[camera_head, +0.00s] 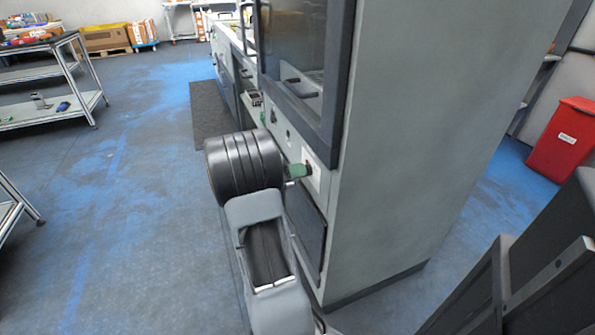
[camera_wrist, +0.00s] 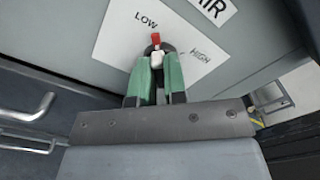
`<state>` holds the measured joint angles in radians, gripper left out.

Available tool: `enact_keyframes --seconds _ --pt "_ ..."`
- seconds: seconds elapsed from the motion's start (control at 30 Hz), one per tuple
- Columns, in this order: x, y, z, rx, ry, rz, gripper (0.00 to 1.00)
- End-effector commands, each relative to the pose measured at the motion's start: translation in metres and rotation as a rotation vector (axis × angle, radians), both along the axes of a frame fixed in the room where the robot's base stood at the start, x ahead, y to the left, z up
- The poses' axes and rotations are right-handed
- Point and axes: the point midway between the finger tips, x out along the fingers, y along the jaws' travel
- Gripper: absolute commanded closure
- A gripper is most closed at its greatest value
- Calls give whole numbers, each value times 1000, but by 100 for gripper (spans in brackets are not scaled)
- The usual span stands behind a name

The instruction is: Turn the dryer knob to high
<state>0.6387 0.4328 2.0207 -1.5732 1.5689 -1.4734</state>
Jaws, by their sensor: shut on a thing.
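The dryer knob (camera_wrist: 156,59) is in the wrist view, pale with a red tip and a dark round part behind it. Its red tip points up in the picture, just under the word LOW on the white label (camera_wrist: 112,48). The word HIGH stands to the right of the knob. My gripper (camera_wrist: 157,73) has green fingers, shut on the knob from both sides. In the head view my gripper (camera_head: 298,171) meets the front of the grey dryer cabinet (camera_head: 425,130) at the label; the fingers and arm hide most of the knob.
A dark-framed window (camera_head: 305,60) is above the knob on the cabinet front. A metal shelf rack (camera_head: 50,105) stands at the left, and a red bin (camera_head: 565,140) at the right. The blue-grey floor (camera_head: 130,210) left of my arm is clear.

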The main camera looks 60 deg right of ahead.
Motion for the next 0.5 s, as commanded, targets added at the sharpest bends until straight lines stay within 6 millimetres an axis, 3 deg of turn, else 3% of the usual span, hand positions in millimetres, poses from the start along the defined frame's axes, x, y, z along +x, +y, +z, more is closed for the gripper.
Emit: enact_keyframes --seconds 0.5 --pt "0 0 1 -51 -69 0 100"
